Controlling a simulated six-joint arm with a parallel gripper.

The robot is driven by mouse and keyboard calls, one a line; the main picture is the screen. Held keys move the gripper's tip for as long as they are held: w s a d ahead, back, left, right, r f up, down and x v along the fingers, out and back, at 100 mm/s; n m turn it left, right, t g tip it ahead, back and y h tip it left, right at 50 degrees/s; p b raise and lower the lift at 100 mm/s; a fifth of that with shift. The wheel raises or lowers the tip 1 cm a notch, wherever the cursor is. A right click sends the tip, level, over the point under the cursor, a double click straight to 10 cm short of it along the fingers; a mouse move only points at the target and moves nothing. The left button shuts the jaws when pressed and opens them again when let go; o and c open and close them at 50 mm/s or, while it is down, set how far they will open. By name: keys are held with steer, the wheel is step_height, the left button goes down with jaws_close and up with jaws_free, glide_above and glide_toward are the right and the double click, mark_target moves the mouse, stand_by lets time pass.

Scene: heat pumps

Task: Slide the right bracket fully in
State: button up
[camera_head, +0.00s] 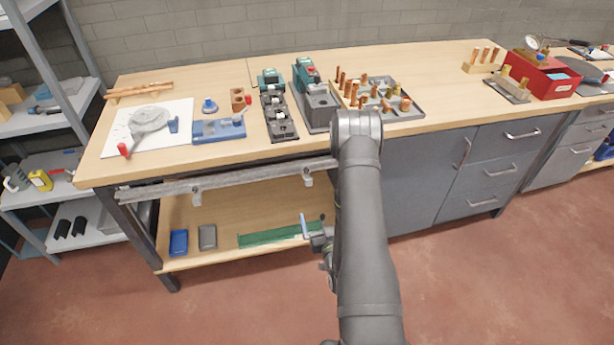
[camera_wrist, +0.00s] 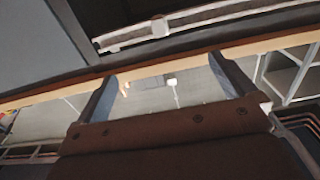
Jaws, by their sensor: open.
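A long grey rail (camera_head: 240,181) runs under the front edge of the workbench, with two small light brackets on it. The left bracket (camera_head: 196,197) hangs toward the rail's left part. The right bracket (camera_head: 308,180) is close to my arm. My gripper (camera_head: 312,230) is below the right bracket and apart from it, partly hidden by my arm. In the wrist view my gripper's two fingers (camera_wrist: 163,70) are spread with nothing between them. A pale rail (camera_wrist: 205,18) with a bracket (camera_wrist: 160,27) shows beyond the fingertips; I cannot tell which bracket it is.
The workbench (camera_head: 225,75) carries a blue fixture (camera_head: 218,130), dark modules (camera_head: 278,117) and a tray of copper fittings (camera_head: 405,108). A green strip (camera_head: 268,239) lies on the lower shelf (camera_head: 220,218) by my gripper. Grey drawers (camera_head: 490,170) stand to the right.

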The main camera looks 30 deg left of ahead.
mark_target(309, 182)
steer(key=shift+s+d, duration=0.3)
steer(key=shift+c, duration=1.1)
steer(key=shift+w+a+r, duration=0.1)
steer(key=shift+w+a, duration=0.4)
steer(key=c, duration=0.4)
steer(key=shift+w+a, duration=0.3)
steer(key=shift+w, duration=0.05)
steer(key=c, duration=0.6)
steer(key=x, duration=1.7)
